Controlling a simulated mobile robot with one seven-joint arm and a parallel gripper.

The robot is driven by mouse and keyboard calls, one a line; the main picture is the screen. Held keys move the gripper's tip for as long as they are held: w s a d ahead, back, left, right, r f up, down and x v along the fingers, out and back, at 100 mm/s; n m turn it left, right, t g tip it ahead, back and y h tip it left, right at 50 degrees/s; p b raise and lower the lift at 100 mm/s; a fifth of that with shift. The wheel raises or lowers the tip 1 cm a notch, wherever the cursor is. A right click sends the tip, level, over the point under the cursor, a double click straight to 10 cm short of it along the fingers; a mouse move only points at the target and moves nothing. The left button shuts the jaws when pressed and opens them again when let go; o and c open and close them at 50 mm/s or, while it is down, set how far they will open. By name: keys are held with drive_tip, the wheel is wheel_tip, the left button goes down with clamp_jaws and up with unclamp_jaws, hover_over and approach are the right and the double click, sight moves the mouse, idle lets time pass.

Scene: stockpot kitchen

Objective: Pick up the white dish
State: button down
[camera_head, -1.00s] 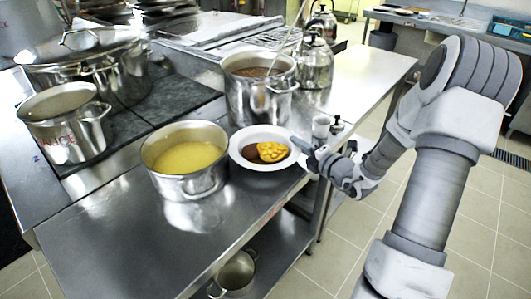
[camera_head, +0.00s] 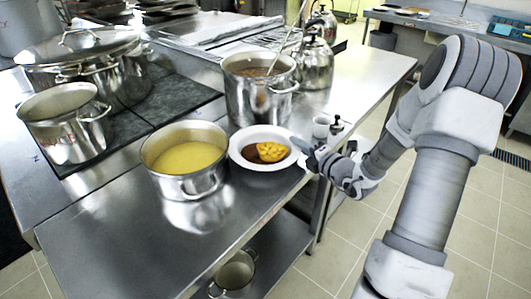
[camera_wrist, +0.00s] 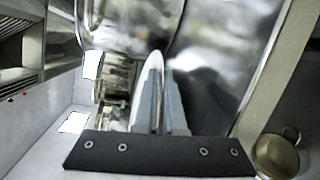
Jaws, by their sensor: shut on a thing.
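The white dish (camera_head: 240,158) is a round plate holding brown sauce and a yellow food piece, at the right edge of the steel counter in the head view. My gripper (camera_head: 304,152) is at its right rim. In the wrist view the dish (camera_wrist: 153,68) shows edge-on between the two fingers of my gripper (camera_wrist: 161,88), which are shut on its rim. I cannot tell whether the dish is touching the counter.
A pot of yellow soup (camera_head: 188,160) stands just left of the dish. A tall stockpot (camera_head: 258,90) stands behind it. The counter's front (camera_head: 120,240) is clear.

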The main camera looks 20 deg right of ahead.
idle(0.4)
wheel_tip(320, 180, up, 28)
drive_tip(key=p, duration=0.8)
drive_tip(key=shift+f, duration=0.2)
